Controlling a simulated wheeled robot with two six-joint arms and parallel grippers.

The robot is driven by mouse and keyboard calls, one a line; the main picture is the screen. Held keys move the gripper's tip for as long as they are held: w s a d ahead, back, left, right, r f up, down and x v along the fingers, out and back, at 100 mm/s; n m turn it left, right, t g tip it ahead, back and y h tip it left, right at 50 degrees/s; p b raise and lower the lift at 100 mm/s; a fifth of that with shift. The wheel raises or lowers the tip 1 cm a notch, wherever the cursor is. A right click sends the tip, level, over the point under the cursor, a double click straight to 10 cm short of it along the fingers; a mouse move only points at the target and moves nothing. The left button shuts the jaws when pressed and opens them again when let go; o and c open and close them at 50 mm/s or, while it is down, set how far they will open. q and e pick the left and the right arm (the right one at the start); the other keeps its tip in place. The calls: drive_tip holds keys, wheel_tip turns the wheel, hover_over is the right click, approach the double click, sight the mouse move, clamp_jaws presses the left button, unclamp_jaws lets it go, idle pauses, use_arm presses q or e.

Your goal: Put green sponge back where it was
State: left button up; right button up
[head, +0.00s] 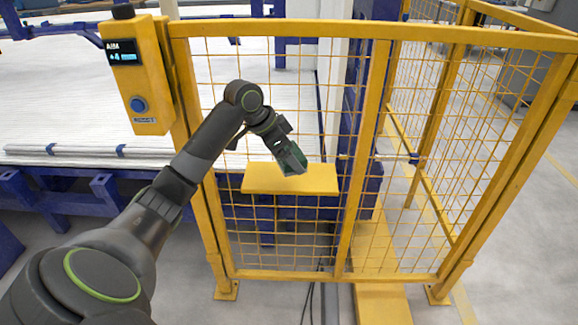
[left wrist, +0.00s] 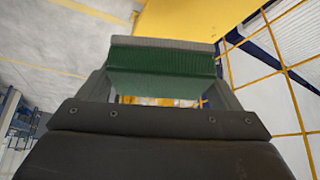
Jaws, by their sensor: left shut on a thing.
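My left gripper (head: 287,152) is shut on the green sponge (head: 294,161) and holds it just above the yellow shelf (head: 300,182) on the mesh fence. In the left wrist view the green sponge (left wrist: 160,62) lies across between the fingers, with a grey layer along its far edge. The yellow shelf also shows behind it in the left wrist view (left wrist: 200,18). I cannot tell whether the sponge touches the shelf. My right gripper is not in view.
A yellow-framed mesh fence (head: 375,130) stands around the shelf. A yellow control box (head: 135,85) with a blue button is on the left post. A white slatted conveyor (head: 70,95) lies behind the fence. Grey floor (head: 185,275) is clear in front.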

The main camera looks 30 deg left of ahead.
use_arm(q)
drive_tip(key=w, duration=0.1)
drive_tip(key=w+a+f, duration=0.1)
drive_tip(key=shift+w+a, duration=0.3)
drive_tip(key=shift+w, duration=0.1)
wheel_tip(320, 180, down, 6)
drive_tip(key=shift+r, duration=0.15)
drive_tip(key=shift+w+a+f+p, duration=0.15)
drive_tip(key=shift+f+p, duration=0.05)
drive_tip(key=shift+p, duration=0.1)
drive_tip(key=o, duration=0.9)
drive_tip(key=shift+f, duration=0.1)
drive_tip(key=shift+o, duration=0.2)
drive_tip(key=v, duration=1.2)
